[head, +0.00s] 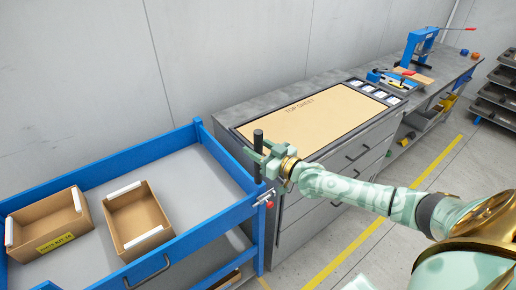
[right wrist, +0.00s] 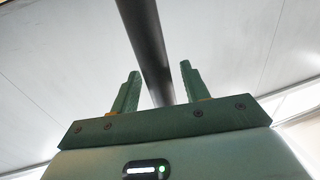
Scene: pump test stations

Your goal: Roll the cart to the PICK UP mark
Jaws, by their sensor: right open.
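The blue cart (head: 195,232) stands at the left in the head view, with a grey top deck. A dark upright post (head: 258,138) rises at its right corner, by the workbench. My right gripper (head: 258,162) is at this post with its fingers open. In the right wrist view the dark post (right wrist: 146,40) passes between the two spread fingers (right wrist: 160,70), with gaps showing beside it. I cannot tell whether either finger touches it. My left gripper is not in view. No PICK UP mark is readable in these frames.
Two open cardboard boxes (head: 48,225) (head: 138,217) sit on the cart. A grey workbench (head: 260,108) with a tan top sheet (head: 315,115) stands close to the cart's right. A blue press (head: 418,48) stands farther back. A yellow floor line (head: 335,262) runs along open floor.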

